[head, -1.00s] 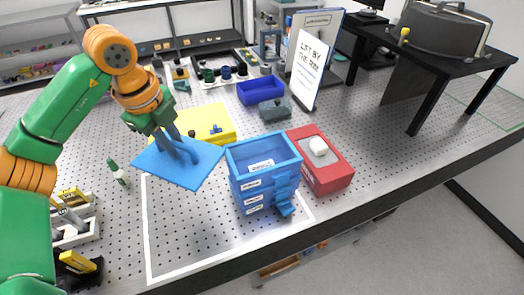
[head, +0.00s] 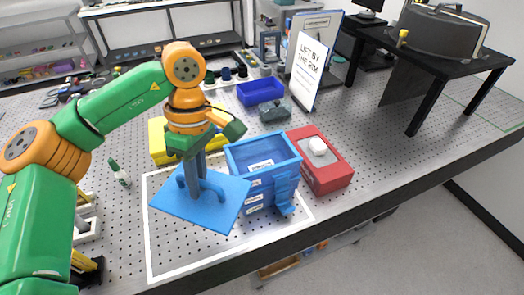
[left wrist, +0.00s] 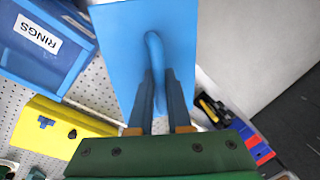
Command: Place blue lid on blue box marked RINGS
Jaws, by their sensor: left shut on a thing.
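My left gripper (head: 198,180) is shut on the arched handle of the flat blue lid (head: 222,205). In the left wrist view the lid (left wrist: 118,55) hangs from its handle (left wrist: 153,60) between the fingers (left wrist: 152,105). The lid is held above the table, left of the open blue box (head: 270,143), and overlaps the box's left side in the head view. In the left wrist view the box shows a RINGS label (left wrist: 38,33). The box is open at the top and has several labels on its front. My right gripper is not in view.
A red box (head: 335,178) with a white object (head: 317,146) stands right of the blue box. A blue bin (head: 260,90), a grey item (head: 274,110) and a sign (head: 305,72) stand behind. The table's front edge is near.

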